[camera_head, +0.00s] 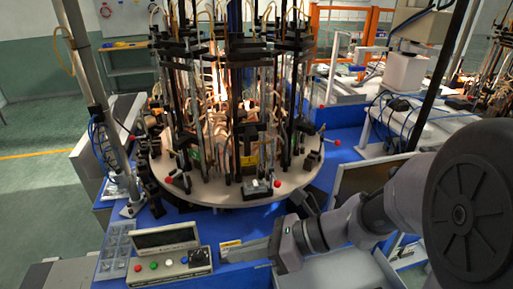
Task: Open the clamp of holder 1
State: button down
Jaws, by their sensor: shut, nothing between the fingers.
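A round carousel table (225,198) carries several upright holders with dark rods and clamps. One front holder (262,160) stands nearest me, with a red ball knob (277,183) at its base. I cannot read which holder is number 1, nor tell whether its clamp is open or shut. My gripper (268,248) is at the lower middle, in front of and below the carousel rim, pointing left. It is shut and empty, apart from the holders.
A control box (168,265) with coloured buttons and a dark screen stands at front left. A slanted metal post (92,80) rises at left. A blue surface (150,222) lies under the carousel. Loose cables and a white bench (425,135) are at right.

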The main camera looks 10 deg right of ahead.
jog(key=w+d+f+m+t+h+p, duration=0.1)
jog(key=w+d+f+m+t, duration=0.3)
jog(key=w+d+m, duration=0.3)
jog(key=w+d+f+m+t+h+p, duration=0.1)
jog(key=w+d+f+m+t, duration=0.2)
jog(key=w+d+m+t, duration=0.4)
jog(key=w+m, duration=0.1)
jog(key=m, duration=0.6)
jog(key=shift+d+f, duration=0.15)
jog(key=shift+f, duration=0.2)
jog(key=r+b+x, duration=0.1)
jog(key=x, duration=0.9)
jog(key=d, duration=0.1)
jog(key=w+d, duration=0.1)
jog(key=d, duration=0.1)
jog(key=shift+w+d+b, duration=0.15)
jog(key=shift+d+b, duration=0.2)
jog(key=shift+b, duration=0.05)
jog(key=shift+d+r, duration=0.1)
